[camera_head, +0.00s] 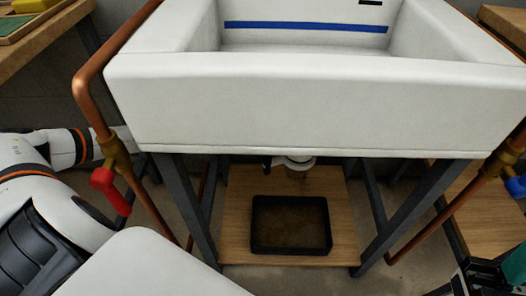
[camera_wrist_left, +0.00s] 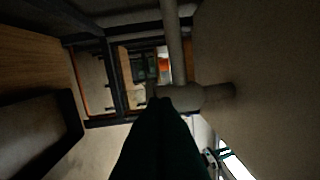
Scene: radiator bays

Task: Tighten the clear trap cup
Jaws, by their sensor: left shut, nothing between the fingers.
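The trap under the sink shows in the head view as a white collar (camera_head: 296,161) with a small clear cup (camera_head: 297,173) hanging below it. The cup is small and dim, and I cannot tell how it is seated. My left arm runs in from the left behind the copper pipe and under the sink; its gripper is mostly hidden there. In the left wrist view my left gripper (camera_wrist_left: 166,103) is shut and empty, its dark fingers pointing at grey pipework (camera_wrist_left: 205,98). I cannot tell whether they touch it. A dark and teal part, apparently my right gripper (camera_head: 490,275), is cut off at lower right.
The white sink (camera_head: 300,105) overhangs the space on dark legs. A black tray (camera_head: 290,250) sits on the wooden shelf (camera_head: 235,205) below the trap. Copper pipes stand both sides, with a red valve handle (camera_head: 106,186) at left and a blue one (camera_head: 515,187) at right.

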